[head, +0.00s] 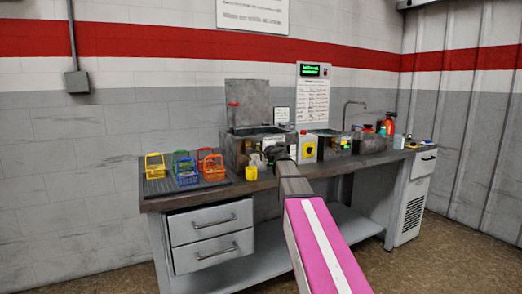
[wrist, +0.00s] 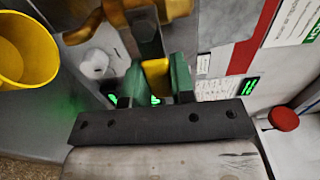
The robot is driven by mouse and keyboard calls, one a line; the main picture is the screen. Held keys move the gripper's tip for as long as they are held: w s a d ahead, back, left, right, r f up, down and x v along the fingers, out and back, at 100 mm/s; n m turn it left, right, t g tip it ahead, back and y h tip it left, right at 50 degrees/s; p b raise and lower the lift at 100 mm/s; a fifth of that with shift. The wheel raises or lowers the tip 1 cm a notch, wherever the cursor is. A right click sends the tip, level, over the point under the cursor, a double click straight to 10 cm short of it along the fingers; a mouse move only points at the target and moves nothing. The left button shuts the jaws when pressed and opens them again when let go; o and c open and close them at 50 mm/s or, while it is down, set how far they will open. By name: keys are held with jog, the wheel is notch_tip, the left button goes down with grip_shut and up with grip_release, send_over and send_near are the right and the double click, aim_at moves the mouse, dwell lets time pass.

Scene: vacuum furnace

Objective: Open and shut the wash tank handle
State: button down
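The wash tank (head: 240,150) stands on the bench with its grey lid (head: 248,100) raised upright behind it. A small red part (head: 233,104) at the lid's left edge may be the handle. My gripper reaches over the bench front near the tank; my own arm hides its tips in the head view. In the wrist view my gripper (wrist: 156,82) has its two green-padded fingers apart. A yellow patch (wrist: 156,74) shows between them; I cannot tell that it is touched. A red knob (wrist: 284,119) shows at the right of the wrist view.
Coloured wire baskets (head: 187,170) stand on a dark mat at the left. A yellow mug (head: 257,160) and a white container with a yellow label (head: 307,147) stand near my gripper. A second basin, tap and red bottle (head: 389,124) are to the right. A yellow cup (wrist: 22,50) shows in the wrist view.

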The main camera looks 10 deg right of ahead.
jog(key=shift+s+a+r+n, duration=0.1)
jog(key=shift+r+n, duration=0.4)
jog(key=shift+n, duration=0.65)
jog(key=shift+a+r+n, duration=0.1)
jog(key=shift+r+n, duration=0.35)
jog(key=shift+n, duration=0.7)
jog(key=c, duration=1)
grip_release()
jog(key=shift+o, duration=0.2)
jog(key=v, duration=1)
jog(key=shift+s+d, duration=0.15)
jog(key=shift+s, duration=0.25)
